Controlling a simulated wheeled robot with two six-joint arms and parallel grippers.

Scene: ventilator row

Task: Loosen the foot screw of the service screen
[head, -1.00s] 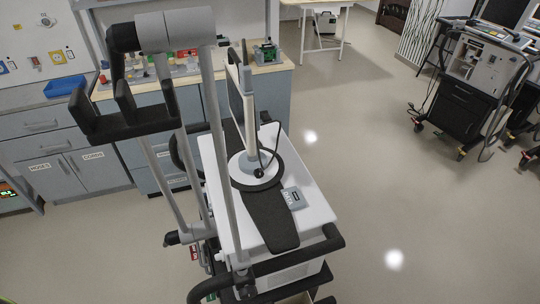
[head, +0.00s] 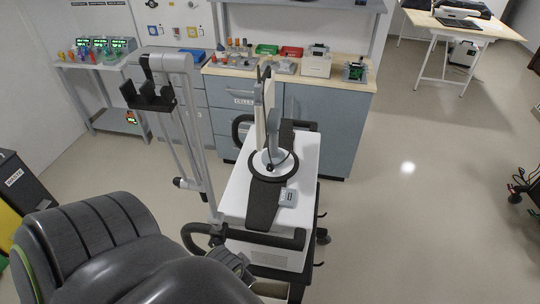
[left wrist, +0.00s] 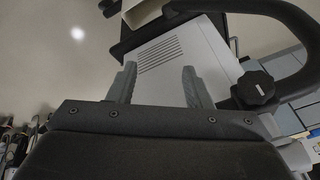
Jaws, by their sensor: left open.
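The service screen (head: 259,112) stands upright on top of the white ventilator cart, nearly edge-on in the head view. Its foot is a round white disc with a dark ring (head: 256,176). A small dark knob (head: 270,167) shows on the foot, too small to make out well. My left gripper (head: 240,262) is low at the cart's front left corner by the handle, partly hidden. In the left wrist view my left gripper (left wrist: 158,85) is open and empty, facing the vented white cart panel (left wrist: 178,52). A black lobed knob (left wrist: 258,90) is right of the fingers. My right gripper is out of view.
A black handle (head: 265,238) runs along the cart's front. A jointed grey support arm with a black cradle (head: 150,98) rises left of the screen. A counter (head: 345,84) with small items stands behind. Open floor (head: 420,220) lies to the right.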

